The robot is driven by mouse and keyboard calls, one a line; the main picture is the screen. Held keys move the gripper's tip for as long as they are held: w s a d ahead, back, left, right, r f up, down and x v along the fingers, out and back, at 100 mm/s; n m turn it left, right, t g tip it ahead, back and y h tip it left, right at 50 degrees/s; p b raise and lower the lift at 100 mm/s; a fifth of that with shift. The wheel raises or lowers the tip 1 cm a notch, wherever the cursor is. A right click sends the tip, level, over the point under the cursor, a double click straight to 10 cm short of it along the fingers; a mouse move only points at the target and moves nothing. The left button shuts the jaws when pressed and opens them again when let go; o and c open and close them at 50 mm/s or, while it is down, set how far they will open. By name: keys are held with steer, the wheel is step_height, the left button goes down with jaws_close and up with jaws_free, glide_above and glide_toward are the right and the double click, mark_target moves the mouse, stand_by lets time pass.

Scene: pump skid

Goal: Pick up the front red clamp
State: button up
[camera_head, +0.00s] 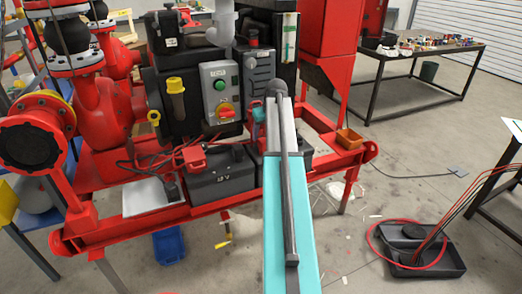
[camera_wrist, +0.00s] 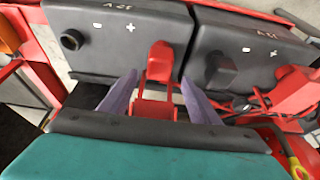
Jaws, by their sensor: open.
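My gripper (camera_wrist: 158,92) is open, its two purple fingers spread apart above the batteries. Between the fingers, a red bracket-like piece (camera_wrist: 155,106) shows below a red block (camera_wrist: 160,60) beside a plus mark. I cannot tell whether this piece is touched or whether it is the front clamp. Another red clamp-like piece (camera_wrist: 292,92) lies at the right of the wrist view, beside the other battery. In the head view a red clamp (camera_head: 191,156) sits by the dark battery (camera_head: 220,178). My arm hides my gripper's fingertips and part of the batteries there.
Red skid rails (camera_head: 150,225) border the batteries. A control box (camera_head: 220,92) and red pipework (camera_head: 100,115) stand behind and left. A white tray (camera_head: 150,196) lies left of the battery. Red cables run near the clamp.

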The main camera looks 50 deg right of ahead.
mark_target(263, 140)
steer(key=shift+s+p+x, duration=0.15)
steer(key=shift+p+x, duration=0.05)
steer(key=shift+x, duration=1.05)
steer(key=shift+s+p+x, duration=0.1)
steer(key=shift+p+x, duration=0.1)
steer(key=shift+x, duration=1.1)
steer(key=shift+a, duration=0.1)
steer(key=c, duration=1.3)
